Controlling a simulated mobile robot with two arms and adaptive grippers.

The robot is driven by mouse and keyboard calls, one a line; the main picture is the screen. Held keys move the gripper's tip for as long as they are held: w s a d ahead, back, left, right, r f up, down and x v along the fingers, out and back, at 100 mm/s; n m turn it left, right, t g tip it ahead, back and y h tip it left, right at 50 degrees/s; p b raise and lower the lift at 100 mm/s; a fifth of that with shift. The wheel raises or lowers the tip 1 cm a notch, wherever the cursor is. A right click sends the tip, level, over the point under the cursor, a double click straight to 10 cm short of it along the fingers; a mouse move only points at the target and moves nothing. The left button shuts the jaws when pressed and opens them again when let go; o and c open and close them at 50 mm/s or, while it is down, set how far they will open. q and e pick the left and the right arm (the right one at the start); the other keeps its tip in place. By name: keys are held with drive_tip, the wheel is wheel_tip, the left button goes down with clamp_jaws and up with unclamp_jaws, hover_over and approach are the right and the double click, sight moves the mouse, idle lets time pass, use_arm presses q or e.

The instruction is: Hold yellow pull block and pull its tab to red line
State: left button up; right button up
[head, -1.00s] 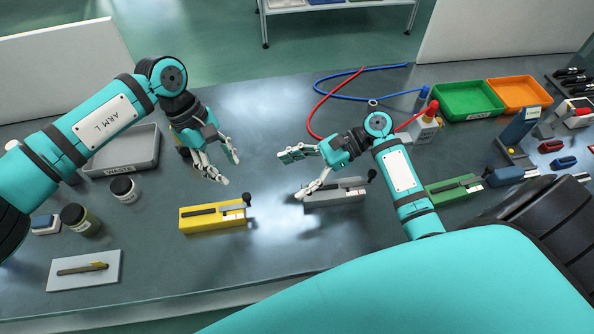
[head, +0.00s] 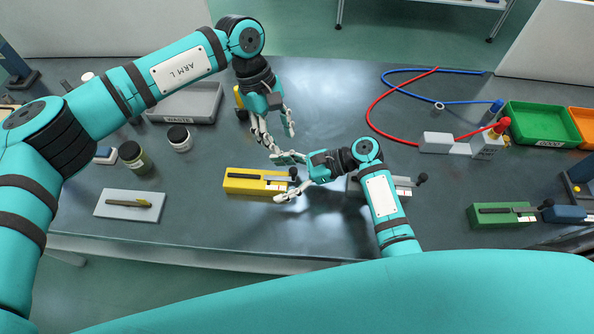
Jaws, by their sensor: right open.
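The yellow pull block (head: 243,187) lies on the bench near the middle, with a dark slot along its top. Its black round tab knob (head: 293,172) shows at its right end. The red line is too small to make out clearly. My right gripper (head: 278,178) is open, its fingers on the far and near sides of the block's right end. It partly hides that end, and I cannot tell whether it touches. My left gripper (head: 282,142) is open and empty just beyond the block, fingers pointing down towards it, close to the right gripper's far finger.
A grey pull block (head: 403,187) sits right, partly behind my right arm; a green one (head: 490,215) is farther right. Red and blue hoses (head: 375,105) lie at the back.

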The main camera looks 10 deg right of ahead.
drive_tip(key=shift+w+a+f, duration=0.1)
drive_tip(key=shift+a+f, duration=0.05)
drive_tip(key=shift+a, duration=0.2)
drive_tip(key=shift+c, duration=0.3)
